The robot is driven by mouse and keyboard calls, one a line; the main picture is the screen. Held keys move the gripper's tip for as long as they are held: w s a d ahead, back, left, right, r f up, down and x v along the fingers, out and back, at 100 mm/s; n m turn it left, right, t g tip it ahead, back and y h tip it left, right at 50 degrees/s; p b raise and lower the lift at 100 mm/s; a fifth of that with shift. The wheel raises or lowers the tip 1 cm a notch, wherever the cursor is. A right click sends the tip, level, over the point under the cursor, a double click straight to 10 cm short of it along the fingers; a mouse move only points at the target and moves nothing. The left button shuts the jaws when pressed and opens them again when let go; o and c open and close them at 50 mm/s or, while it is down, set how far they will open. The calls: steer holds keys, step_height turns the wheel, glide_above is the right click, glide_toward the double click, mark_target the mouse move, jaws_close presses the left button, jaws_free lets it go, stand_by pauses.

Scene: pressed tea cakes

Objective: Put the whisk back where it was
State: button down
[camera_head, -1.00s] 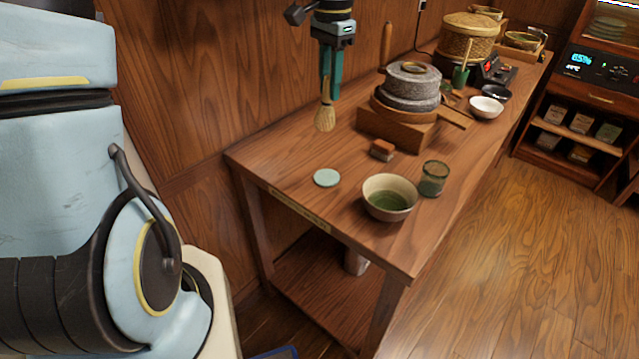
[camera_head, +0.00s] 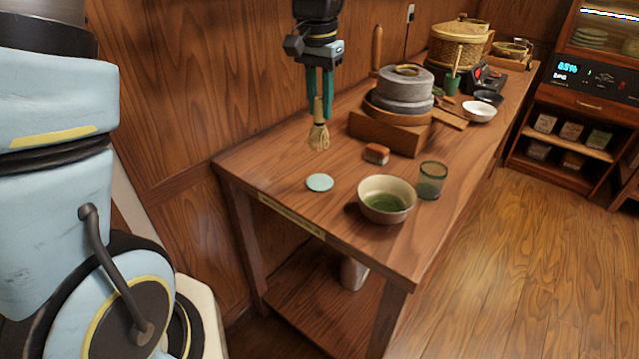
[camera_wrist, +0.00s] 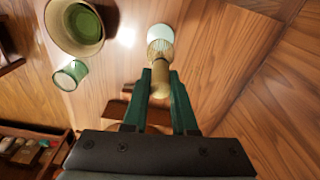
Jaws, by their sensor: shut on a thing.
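My gripper (camera_head: 319,101) is shut on the bamboo whisk (camera_head: 319,136) and holds it upright, tines down, above the table's near left part. In the wrist view the whisk (camera_wrist: 160,48) sits between the green fingers (camera_wrist: 161,82), with its tine end over a pale round disc (camera_wrist: 160,31). In the head view that pale blue-green disc (camera_head: 320,183) lies flat and bare on the table, below the whisk and apart from it. The bowl of green tea (camera_head: 387,199) stands to the right of the disc; it also shows in the wrist view (camera_wrist: 77,22).
A green glass cup (camera_head: 432,180) stands right of the bowl. A small brown block (camera_head: 377,153) lies behind the disc. A stone mill (camera_head: 404,85) on a wooden base (camera_head: 385,130) stands farther back. The table (camera_head: 290,172) is clear around the disc.

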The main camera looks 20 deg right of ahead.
mark_target(320, 145)
steer(key=shift+r+n, duration=0.2)
steer(key=shift+n, duration=0.2)
step_height(320, 145, down, 10)
steer(key=shift+w+r+p, duration=0.1)
steer(key=shift+p, duration=1)
steer(key=shift+f, duration=0.2)
steer(key=c, duration=0.7)
jaws_free()
